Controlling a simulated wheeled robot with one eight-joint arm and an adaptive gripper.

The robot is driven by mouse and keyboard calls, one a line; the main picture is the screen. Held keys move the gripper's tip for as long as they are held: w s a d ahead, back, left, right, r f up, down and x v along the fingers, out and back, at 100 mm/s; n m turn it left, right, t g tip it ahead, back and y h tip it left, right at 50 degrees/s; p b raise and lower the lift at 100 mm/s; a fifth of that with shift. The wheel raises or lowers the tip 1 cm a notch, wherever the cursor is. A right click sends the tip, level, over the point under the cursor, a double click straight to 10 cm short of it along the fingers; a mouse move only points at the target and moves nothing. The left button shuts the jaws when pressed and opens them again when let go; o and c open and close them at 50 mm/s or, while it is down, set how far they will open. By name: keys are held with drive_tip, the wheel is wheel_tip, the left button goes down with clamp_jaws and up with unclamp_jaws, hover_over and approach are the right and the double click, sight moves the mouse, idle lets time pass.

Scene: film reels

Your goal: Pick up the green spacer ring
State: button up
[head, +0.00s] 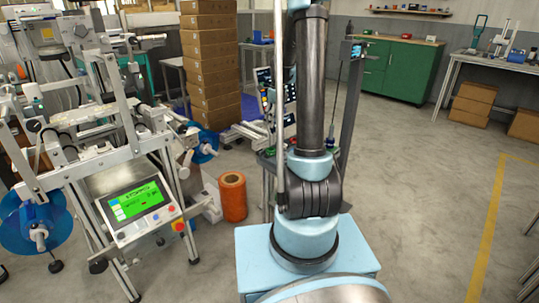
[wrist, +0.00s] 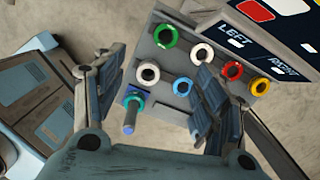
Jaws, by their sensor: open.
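The green spacer ring (wrist: 165,37) lies on a grey board (wrist: 180,110) near the top of the wrist view, at the board's upper left. A dark hole shows in its centre. My gripper (wrist: 160,70) is open in the wrist view, one finger to the left and one to the right. Nothing is held between the fingers. The green ring shows beyond the fingertips, apart from both.
Other rings share the board: white (wrist: 147,73), another white (wrist: 202,53), red (wrist: 231,71), blue (wrist: 182,87) and yellow (wrist: 259,86). A blue post (wrist: 130,112) stands by the left finger. A dark panel marked LEFT and RIGHT (wrist: 255,50) borders the board.

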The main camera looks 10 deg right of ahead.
drive_tip(key=f, duration=0.4)
drive_tip(key=w+f, duration=0.1)
drive_tip(key=f, duration=0.3)
drive_tip(key=a+f, duration=0.1)
drive_tip(key=f, duration=0.3)
drive_tip(key=shift+w+f, duration=0.15)
drive_tip(key=shift+w, duration=0.05)
drive_tip(key=shift+w+f, duration=0.25)
drive_tip(key=shift+f, duration=1.1)
drive_tip(key=shift+w+f, duration=0.25)
drive_tip(key=shift+f, duration=1.05)
drive_tip(key=c, duration=1.2)
